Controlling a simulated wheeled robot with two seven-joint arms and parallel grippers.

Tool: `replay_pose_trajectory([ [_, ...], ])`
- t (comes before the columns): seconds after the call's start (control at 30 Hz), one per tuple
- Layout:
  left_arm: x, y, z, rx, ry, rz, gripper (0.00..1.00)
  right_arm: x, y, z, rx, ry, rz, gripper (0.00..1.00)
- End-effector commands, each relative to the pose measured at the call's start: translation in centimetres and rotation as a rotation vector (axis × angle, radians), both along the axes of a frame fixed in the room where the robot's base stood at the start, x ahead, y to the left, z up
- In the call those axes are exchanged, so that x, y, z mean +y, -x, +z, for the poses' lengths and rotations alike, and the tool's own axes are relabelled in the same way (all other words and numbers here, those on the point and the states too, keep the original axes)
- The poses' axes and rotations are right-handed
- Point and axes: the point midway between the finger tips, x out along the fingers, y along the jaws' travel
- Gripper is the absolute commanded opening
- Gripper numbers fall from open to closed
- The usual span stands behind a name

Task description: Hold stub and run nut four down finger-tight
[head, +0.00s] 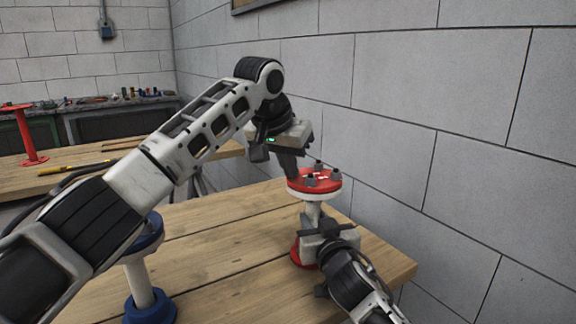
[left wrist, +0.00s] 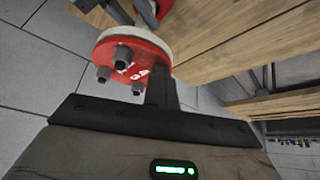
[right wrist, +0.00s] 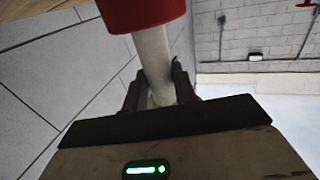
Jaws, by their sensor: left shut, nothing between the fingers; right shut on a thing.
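The stub stands upright on the wooden bench, with a red top flange (head: 325,186), a white pipe (head: 313,212) and a red foot (head: 303,255). Several dark nuts stand on the flange, such as this nut (head: 310,180); three show in the left wrist view, one nut (left wrist: 137,87) close to the finger. My left gripper (head: 292,174) is shut and empty, pointing down at the flange's left side. Its fingers (left wrist: 162,92) may hide a further nut. My right gripper (head: 318,226) is shut around the white pipe (right wrist: 153,50) below the flange.
A blue stub (head: 140,268) stands at the front left of the bench (head: 215,235), partly behind my left arm. A grey block wall (head: 400,130) runs close behind the red stub. Another bench at the left holds a red stand (head: 28,135) and a yellow tool (head: 75,168).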

Motion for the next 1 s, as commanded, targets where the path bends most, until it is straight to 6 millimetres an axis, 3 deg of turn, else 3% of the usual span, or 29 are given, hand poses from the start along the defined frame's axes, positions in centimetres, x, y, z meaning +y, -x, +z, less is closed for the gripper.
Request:
replay_pose_trajectory([
  [1.0,1.19,-0.67,-0.18,-0.006,-0.002,0.009,0.00,0.66,0.42,-0.22,-0.001,-0.001,0.016,0.00],
])
